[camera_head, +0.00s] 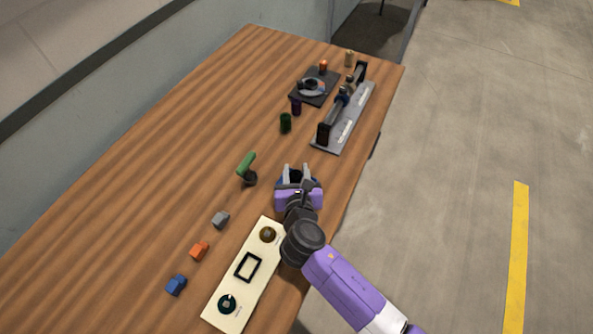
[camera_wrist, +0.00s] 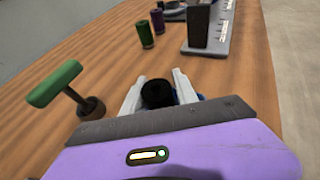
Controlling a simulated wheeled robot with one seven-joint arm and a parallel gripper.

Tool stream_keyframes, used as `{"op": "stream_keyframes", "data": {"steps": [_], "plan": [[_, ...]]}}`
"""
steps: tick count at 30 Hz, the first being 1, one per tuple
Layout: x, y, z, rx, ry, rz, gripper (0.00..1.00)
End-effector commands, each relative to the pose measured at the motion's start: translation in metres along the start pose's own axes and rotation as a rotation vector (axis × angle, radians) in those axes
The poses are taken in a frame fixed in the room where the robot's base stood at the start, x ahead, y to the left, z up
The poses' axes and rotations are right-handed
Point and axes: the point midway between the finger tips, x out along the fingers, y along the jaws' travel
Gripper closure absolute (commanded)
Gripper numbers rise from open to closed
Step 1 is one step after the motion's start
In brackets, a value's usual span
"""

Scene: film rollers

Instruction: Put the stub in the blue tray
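My gripper (camera_head: 296,170) is low over the right part of the wooden table, its two white fingers apart on either side of a short black cylinder. In the wrist view this cylinder, which looks like the stub (camera_wrist: 158,93), sits between the fingers (camera_wrist: 160,76). I cannot tell whether the fingers press on it or stand just clear. A bit of blue, probably the blue tray (camera_wrist: 201,97), shows beside the right finger, under the gripper. Most of it is hidden by the gripper, so whether the stub rests in it is unclear.
A green-handled piece on a dark round base (camera_head: 248,170) stands close left of my gripper. A cream panel (camera_head: 230,300) lies in front. Grey (camera_head: 221,220), orange (camera_head: 199,251) and blue (camera_head: 176,285) blocks are at its left. Green (camera_head: 286,123) and purple cylinders and a roller fixture (camera_head: 345,118) stand beyond.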

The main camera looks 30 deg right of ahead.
Motion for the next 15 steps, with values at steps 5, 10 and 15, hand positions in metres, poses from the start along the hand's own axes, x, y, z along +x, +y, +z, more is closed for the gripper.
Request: {"op": "stream_keyframes", "data": {"steps": [5,10,15], "plan": [[-0.004,0.003,0.0,-0.005,0.016,0.008,0.47],[-0.034,0.002,-0.002,-0.007,0.014,0.009,0.47],[-0.071,0.001,0.0,-0.007,0.011,0.007,0.47]]}}
